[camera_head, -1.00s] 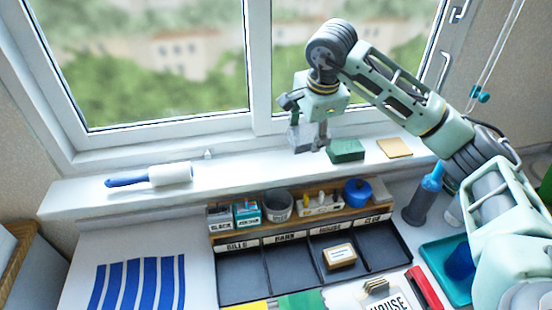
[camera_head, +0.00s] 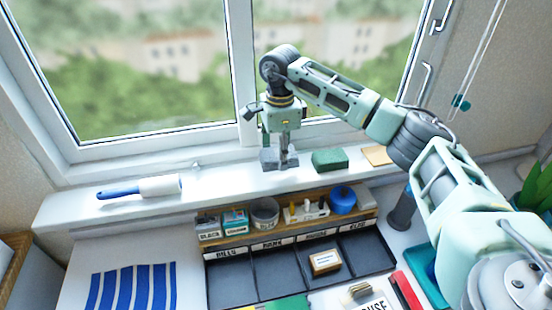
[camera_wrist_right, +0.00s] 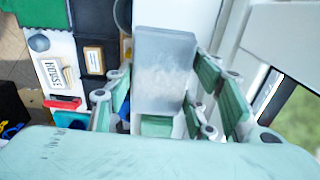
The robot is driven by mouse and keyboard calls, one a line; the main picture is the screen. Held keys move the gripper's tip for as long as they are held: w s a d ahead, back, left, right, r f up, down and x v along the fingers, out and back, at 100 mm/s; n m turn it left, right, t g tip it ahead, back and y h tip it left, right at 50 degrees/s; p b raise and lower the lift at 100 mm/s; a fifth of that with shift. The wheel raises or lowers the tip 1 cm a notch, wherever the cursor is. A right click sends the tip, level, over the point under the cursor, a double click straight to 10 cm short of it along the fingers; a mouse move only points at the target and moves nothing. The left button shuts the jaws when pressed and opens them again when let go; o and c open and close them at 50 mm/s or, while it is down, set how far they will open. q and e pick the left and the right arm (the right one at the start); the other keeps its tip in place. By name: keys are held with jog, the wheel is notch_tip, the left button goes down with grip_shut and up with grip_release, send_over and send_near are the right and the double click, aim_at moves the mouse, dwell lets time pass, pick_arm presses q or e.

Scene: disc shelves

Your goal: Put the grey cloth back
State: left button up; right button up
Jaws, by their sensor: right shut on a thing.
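The grey cloth (camera_head: 269,159) is a folded block at the window sill, left of a green block (camera_head: 328,160). It also shows in the right wrist view (camera_wrist_right: 163,75), between the fingers. My right gripper (camera_head: 284,158) points down and is shut on the grey cloth. The cloth is at the sill surface; I cannot tell whether it rests on it or hangs just above. My left gripper is not in view.
A tan pad (camera_head: 377,155) lies right of the green block. A lint roller (camera_head: 143,188) lies on the sill (camera_head: 222,182) at the left. Below stand a wooden rack (camera_head: 290,224) of small pots and a black divided tray (camera_head: 230,286). The sill between roller and cloth is clear.

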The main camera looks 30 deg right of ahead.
aim_at(277, 173)
jog(key=shift+w+a+f, duration=0.25)
jog(key=shift+w+f, duration=0.1)
jog(key=shift+w, duration=0.15)
notch_tip(277, 173, down, 4)
jog(key=shift+s+r+p, duration=0.1)
jog(key=shift+p, duration=0.85)
jog(key=o, duration=1.1)
jog(key=shift+f, duration=0.2)
notch_tip(277, 173, up, 11)
jog(key=b, duration=0.3)
jog(key=shift+r, duration=0.6)
